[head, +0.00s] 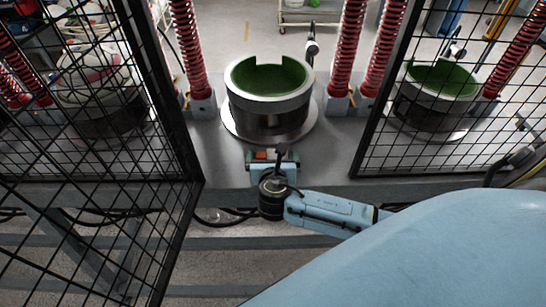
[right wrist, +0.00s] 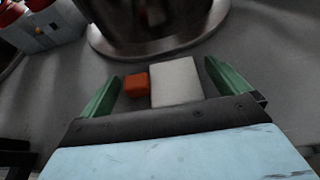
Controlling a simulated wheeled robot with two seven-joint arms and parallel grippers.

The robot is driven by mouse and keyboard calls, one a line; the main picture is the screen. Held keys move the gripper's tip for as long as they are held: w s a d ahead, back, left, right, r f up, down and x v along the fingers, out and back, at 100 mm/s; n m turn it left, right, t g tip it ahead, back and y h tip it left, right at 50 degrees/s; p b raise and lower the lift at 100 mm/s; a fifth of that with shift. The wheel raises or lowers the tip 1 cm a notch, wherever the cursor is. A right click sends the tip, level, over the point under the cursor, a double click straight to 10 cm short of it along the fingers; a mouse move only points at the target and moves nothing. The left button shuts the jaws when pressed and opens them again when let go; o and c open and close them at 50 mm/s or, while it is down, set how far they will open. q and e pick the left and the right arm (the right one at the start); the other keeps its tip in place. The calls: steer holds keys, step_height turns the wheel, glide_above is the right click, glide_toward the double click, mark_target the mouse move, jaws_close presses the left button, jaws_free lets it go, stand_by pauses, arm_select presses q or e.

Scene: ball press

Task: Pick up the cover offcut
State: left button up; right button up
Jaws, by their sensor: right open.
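A small orange block (right wrist: 136,85) and a larger pale grey-white block (right wrist: 176,82) lie side by side on the grey press bed in the right wrist view. Either could be the cover offcut; I cannot tell which from its look. My right gripper (right wrist: 163,72) is open, with one green finger on each side of the pair. Whether the fingers touch the blocks is unclear. In the head view the right gripper (head: 272,158) is at the bed's front, just before the middle mould, and the orange block (head: 261,155) shows between its fingers. My left gripper is not in view.
A round metal mould with green lining (head: 268,85) stands right behind the gripper. Red springs (head: 188,50) stand beside it. Black mesh panels (head: 455,110) flank the opening left and right. Another green-lined mould (head: 440,82) is behind the right panel.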

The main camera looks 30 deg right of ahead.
steer(key=shift+x, duration=1)
steer(key=shift+a, duration=0.1)
steer(key=c, duration=0.8)
